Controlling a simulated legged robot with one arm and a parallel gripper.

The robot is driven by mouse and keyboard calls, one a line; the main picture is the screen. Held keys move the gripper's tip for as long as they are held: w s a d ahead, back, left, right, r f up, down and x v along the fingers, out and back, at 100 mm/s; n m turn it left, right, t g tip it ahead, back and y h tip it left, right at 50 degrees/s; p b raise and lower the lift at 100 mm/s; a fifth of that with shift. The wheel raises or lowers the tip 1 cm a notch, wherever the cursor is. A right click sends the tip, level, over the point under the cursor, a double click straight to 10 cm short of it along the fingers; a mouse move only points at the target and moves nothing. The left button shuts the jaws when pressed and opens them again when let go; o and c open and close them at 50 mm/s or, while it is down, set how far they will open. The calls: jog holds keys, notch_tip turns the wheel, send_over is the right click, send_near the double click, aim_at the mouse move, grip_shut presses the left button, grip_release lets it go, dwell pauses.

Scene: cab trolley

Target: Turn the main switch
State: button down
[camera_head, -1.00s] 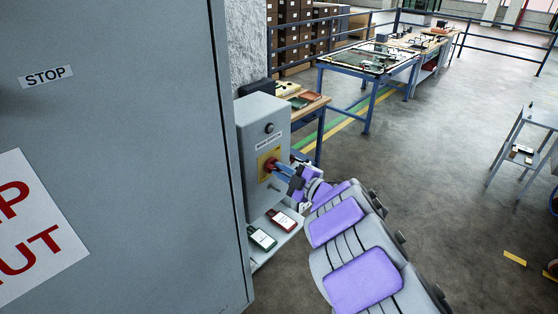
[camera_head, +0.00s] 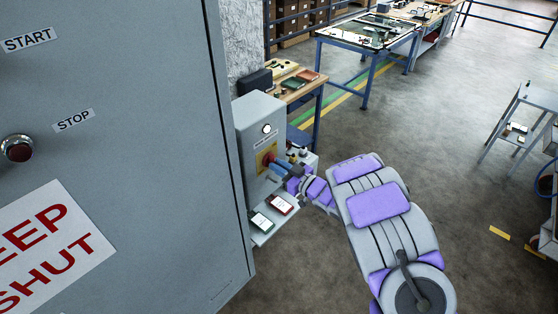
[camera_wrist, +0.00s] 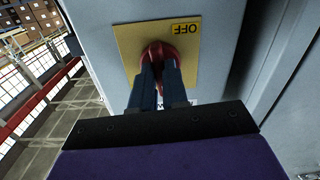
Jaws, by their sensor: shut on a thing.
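The main switch is a red rotary knob (camera_head: 269,158) on a yellow plate (camera_head: 262,162), on the front of a grey box (camera_head: 258,112). My gripper (camera_head: 276,165) is shut on the red knob from the front. In the wrist view the two dark blue fingers (camera_wrist: 158,75) close on the red knob (camera_wrist: 158,51), hiding part of it. The yellow plate there (camera_wrist: 128,48) bears an upside-down OFF label (camera_wrist: 185,28). A round lamp (camera_head: 267,129) above the switch is lit white. The knob's exact angle is hard to tell behind the fingers.
A grey cabinet door (camera_head: 120,140) with START and STOP labels fills the left. A workbench (camera_head: 300,92) stands behind. Open floor (camera_head: 480,180) lies right.

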jog(key=shift+m+p, duration=0.5)
jog(key=shift+m, duration=0.1)
jog(key=c, duration=1.1)
grip_release()
jog(key=shift+w+a, duration=0.1)
jog(key=shift+c, duration=0.2)
jog(key=b+v, duration=0.2)
jog(key=v, duration=1.5)
jog(key=shift+b, duration=0.3)
jog(key=shift+f, duration=0.1)
